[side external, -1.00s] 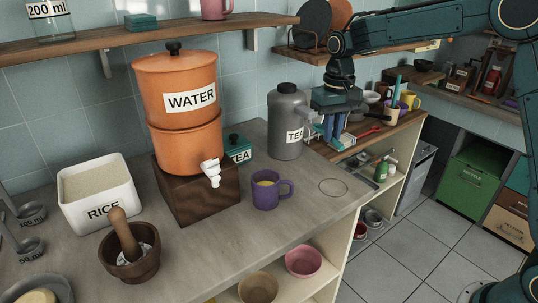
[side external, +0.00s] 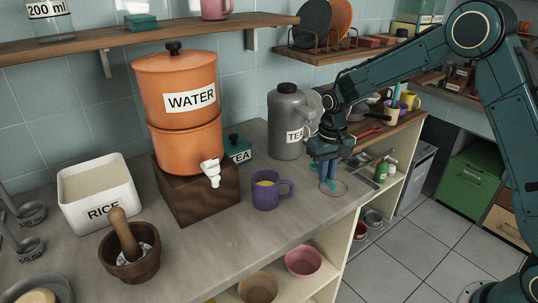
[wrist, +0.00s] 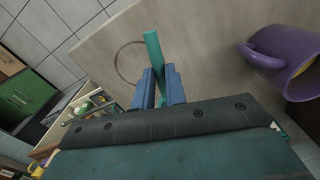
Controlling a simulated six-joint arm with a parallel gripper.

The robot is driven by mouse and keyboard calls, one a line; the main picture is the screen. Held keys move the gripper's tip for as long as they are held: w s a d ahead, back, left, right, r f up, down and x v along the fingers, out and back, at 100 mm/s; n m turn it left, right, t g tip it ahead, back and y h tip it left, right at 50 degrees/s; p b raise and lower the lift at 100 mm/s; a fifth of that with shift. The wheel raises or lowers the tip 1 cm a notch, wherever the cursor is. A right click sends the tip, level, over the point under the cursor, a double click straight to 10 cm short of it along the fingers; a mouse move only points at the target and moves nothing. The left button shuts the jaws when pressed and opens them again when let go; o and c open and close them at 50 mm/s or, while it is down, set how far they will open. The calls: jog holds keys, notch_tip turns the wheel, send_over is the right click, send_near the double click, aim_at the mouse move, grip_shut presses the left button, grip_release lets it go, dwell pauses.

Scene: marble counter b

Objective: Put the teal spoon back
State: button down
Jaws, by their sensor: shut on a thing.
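The teal spoon (wrist: 153,52) shows in the wrist view as a teal stick held between the blue fingers of my gripper (wrist: 160,90). Its lower part also shows in the side view (side external: 332,184), pointing down. My gripper (side external: 327,168) is shut on it, low above the counter beside the grey tea jug. A thin drawn circle (wrist: 119,70) on the counter lies right by the spoon's end; it also shows in the side view (side external: 344,190). I cannot tell whether the spoon touches the counter. The spoon's other end is hidden by my gripper.
The grey TEA jug (side external: 284,112) stands close behind my gripper. A purple mug (side external: 265,193) stands to the left, with an orange water dispenser (side external: 178,88) behind it. The counter's edge drops off to the right. Counter between mug and circle is clear.

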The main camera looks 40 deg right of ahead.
jog(key=shift+f, duration=1.85)
jog(key=shift+f, duration=0.15)
jog(key=c, duration=1.4)
grip_release()
jog(key=shift+c, duration=0.2)
notch_tip(320, 180, up, 14)
jog(key=shift+f, duration=0.15)
jog(key=shift+w, duration=0.1)
